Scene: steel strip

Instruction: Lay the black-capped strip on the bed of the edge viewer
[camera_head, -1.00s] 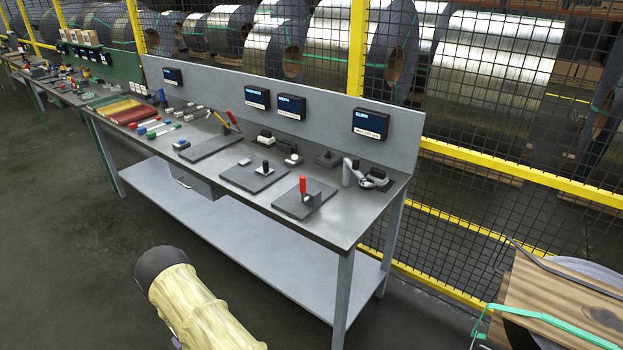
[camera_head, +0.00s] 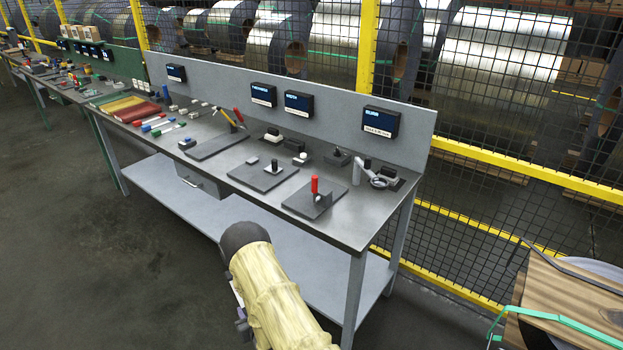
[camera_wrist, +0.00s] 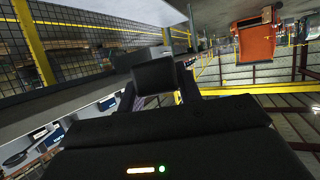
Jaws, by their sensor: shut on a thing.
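In the wrist view my gripper (camera_wrist: 157,86) is shut on a dark block (camera_wrist: 155,72), which looks like the black cap of the strip. The strip's metal part cannot be made out. In the head view my yellow-sleeved arm is in front of the bench, and the gripper is hidden. The likely edge viewer (camera_head: 382,181) is at the bench's right end, below the right-hand display: a dark base with a curved grey arm beside it. Its bed is too small to tell clearly. The held block is apart from the bench.
The steel bench (camera_head: 340,234) carries a plate with a red-handled clamp (camera_head: 315,187), other gauge plates (camera_head: 264,174), and several coloured-capped strips (camera_head: 163,128) at left. A backboard (camera_head: 340,112) bears dark displays. Mesh fence stands behind. Floor in front is open.

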